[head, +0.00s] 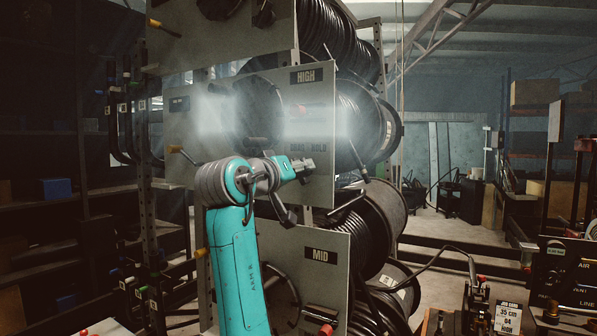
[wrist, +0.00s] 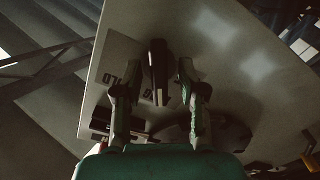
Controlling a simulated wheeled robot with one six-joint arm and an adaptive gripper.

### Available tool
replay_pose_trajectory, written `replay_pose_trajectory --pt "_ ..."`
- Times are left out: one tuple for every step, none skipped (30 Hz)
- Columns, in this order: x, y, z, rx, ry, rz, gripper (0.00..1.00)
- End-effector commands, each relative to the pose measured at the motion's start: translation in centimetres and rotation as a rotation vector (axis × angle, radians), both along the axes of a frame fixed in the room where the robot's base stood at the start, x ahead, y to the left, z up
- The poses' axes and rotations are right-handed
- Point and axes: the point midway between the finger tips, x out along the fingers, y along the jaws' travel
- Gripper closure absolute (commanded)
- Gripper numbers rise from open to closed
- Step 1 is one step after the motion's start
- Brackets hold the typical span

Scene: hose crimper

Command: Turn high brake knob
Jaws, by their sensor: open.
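The high brake knob (wrist: 157,60) is a dark, narrow bar-shaped knob on the grey HIGH panel (wrist: 235,45), beside a label partly reading HOLD. In the wrist view my gripper (wrist: 160,72) is open, one finger on each side of the knob, with visible gaps. I cannot tell how deep the fingertips reach or whether they touch the panel. In the head view my gripper (head: 305,168) is at the lower part of the HIGH panel (head: 318,98), just below the DRAG HOLD label. The knob cannot be made out there, behind or beside the gripper.
A MID panel (head: 335,285) stands below, with a red-ended handle (head: 326,329) low on it. Black hose reels (head: 372,225) fill the rack behind the panels. A glare washes over the HIGH panel. Open floor (head: 445,220) lies to the right, beyond a dark bench.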

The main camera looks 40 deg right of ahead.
Motion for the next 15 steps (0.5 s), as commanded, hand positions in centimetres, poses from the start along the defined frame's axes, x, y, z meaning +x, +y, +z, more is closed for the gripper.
replay_pose_trajectory --pt "0.06 -0.19 0.01 0.000 0.000 0.000 0.59" --pt "0.09 -0.24 0.00 0.000 0.000 0.000 0.59" --pt "0.12 -0.30 0.00 0.000 0.000 0.001 0.59" --pt "0.13 -0.32 0.00 0.000 0.000 0.001 0.59" --pt "0.14 -0.32 0.00 0.001 -0.001 0.001 0.59" --pt "0.14 -0.32 0.00 0.001 -0.001 0.001 0.59" --pt "0.14 -0.31 0.00 0.001 -0.001 0.001 0.59" --pt "0.14 -0.31 0.00 0.001 -0.001 0.001 0.59" --pt "0.13 -0.30 0.00 0.001 -0.001 0.001 0.59" --pt "0.13 -0.30 0.00 0.001 -0.001 0.001 0.59" --pt "0.13 -0.30 0.00 0.001 -0.001 0.001 0.67" --pt "0.13 -0.30 -0.01 0.001 -0.001 0.001 0.77" --pt "0.13 -0.29 0.00 0.001 -0.001 0.001 0.84" --pt "0.13 -0.29 -0.01 0.001 -0.001 0.001 0.92" --pt "0.13 -0.29 -0.01 0.001 -0.001 0.001 1.00"
